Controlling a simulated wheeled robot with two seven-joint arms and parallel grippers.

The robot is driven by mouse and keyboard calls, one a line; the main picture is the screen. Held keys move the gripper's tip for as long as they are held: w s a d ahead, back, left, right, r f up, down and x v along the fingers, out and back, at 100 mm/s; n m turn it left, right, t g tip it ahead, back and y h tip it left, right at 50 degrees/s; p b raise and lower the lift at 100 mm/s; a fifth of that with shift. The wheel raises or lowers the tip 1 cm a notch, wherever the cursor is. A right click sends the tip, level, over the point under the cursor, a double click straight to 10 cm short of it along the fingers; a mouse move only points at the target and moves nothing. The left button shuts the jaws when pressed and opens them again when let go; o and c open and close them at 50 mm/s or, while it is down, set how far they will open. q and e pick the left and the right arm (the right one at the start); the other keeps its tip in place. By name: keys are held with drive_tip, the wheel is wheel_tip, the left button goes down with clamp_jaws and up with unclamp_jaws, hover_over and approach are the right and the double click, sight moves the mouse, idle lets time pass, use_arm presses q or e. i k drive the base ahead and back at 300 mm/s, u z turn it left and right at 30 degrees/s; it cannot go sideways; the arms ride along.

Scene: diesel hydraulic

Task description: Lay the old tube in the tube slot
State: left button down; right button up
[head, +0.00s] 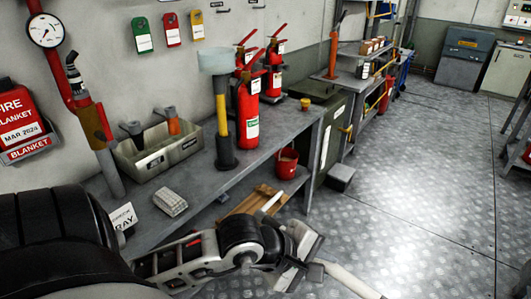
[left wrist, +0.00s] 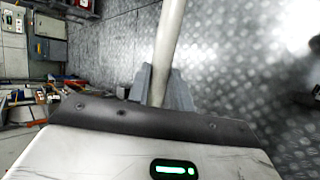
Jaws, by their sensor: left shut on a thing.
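A long pale cream tube (head: 350,281) is held in my left gripper (head: 312,268), low in the head view, over the metal floor. The tube runs from the jaws to the lower right and out of the frame. In the left wrist view the tube (left wrist: 169,35) stands out between the two grey fingers of the left gripper (left wrist: 162,90), which are shut on it. Its far end is cut off by the frame. I cannot make out a tube slot with certainty. My right gripper is not in view.
A grey bench (head: 200,183) runs along the wall. It bears a two-part bin (head: 155,157), a keyboard-like pale block (head: 171,203), a yellow-handled tool (head: 221,120) and red extinguishers (head: 248,118). A red bucket (head: 287,163) is on the lower shelf. The floor (head: 420,190) to the right is open.

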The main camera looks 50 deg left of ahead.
sight(244, 205)
drive_tip(key=i, duration=4.4)
drive_tip(key=u, duration=3.45)
